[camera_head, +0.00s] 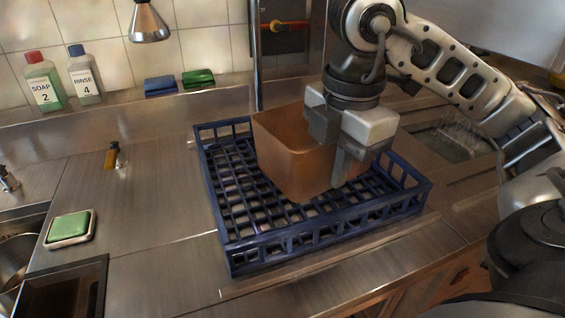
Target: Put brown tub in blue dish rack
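The brown tub (287,158) is inside the outline of the blue dish rack (325,222), toward its back and middle. It looks upright with a slight tilt, and I cannot tell whether its base touches the rack floor. My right gripper (345,160) is over the tub's right side, with its fingers pointing down at the tub's right wall. The gripper hides that part of the rim, so I cannot see whether the fingers are closed on the wall. My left gripper is not in view.
A soap bottle (43,82), a rinse bottle (84,75) and blue (160,86) and green (198,77) sponges stand on the back ledge. A green soap bar in a dish (70,229) lies at left. The steel counter (150,200) left of the rack is mostly clear.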

